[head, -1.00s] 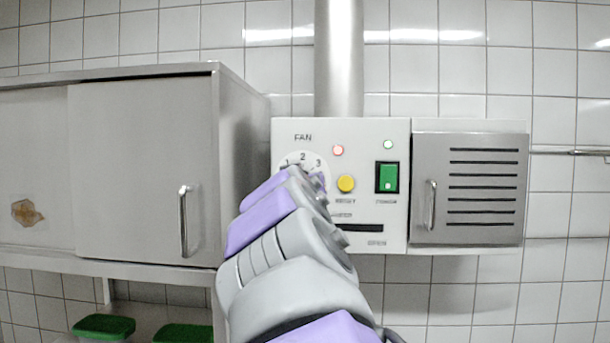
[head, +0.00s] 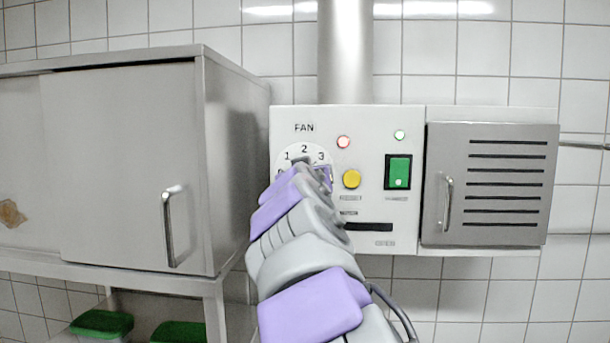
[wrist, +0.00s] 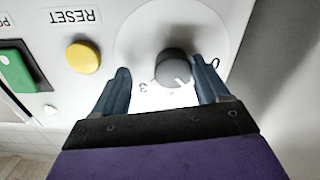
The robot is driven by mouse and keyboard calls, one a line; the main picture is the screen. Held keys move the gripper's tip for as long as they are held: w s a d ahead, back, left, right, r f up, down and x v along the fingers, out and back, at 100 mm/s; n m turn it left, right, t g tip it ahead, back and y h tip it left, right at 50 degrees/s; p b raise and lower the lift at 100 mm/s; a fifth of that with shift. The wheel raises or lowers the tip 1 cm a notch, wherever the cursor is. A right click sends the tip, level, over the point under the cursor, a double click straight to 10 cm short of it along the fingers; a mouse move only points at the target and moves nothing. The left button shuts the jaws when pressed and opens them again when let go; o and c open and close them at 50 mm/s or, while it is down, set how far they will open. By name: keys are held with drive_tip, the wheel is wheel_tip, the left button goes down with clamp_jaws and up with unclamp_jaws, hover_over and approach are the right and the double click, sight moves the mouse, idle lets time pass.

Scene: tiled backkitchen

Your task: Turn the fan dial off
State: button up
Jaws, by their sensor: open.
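The fan dial's white face (head: 287,153) with its numbers is on the wall control panel in the head view, mostly covered by my arm. In the wrist view, turned nearly upside down, the dark grey dial knob (wrist: 174,68) has a white pointer mark. My gripper (wrist: 163,78) is open, with one finger on each side of the knob. Small gaps seem to show between fingers and knob; I cannot tell whether either touches. In the head view my gripper (head: 313,172) reaches the dial, its fingertips largely hidden.
A yellow reset button (head: 351,179) and a green power switch (head: 398,172) sit right of the dial. A red light (head: 343,142) is above the button. A vented metal box (head: 490,185) adjoins on the right; a steel cabinet (head: 130,165) stands left.

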drive_tip(key=shift+s+a, duration=0.15)
drive_tip(key=shift+a, duration=0.95)
drive_tip(key=c, duration=0.5)
drive_tip(key=shift+d, duration=0.45)
drive_tip(key=c, duration=0.4)
drive_tip(key=shift+c, duration=0.8)
drive_tip(key=shift+a, duration=0.15)
drive_tip(key=shift+n, duration=0.4)
drive_tip(key=shift+f+n+p, duration=0.1)
drive_tip(key=shift+n+p, duration=2.25)
drive_tip(key=shift+n, duration=1.75)
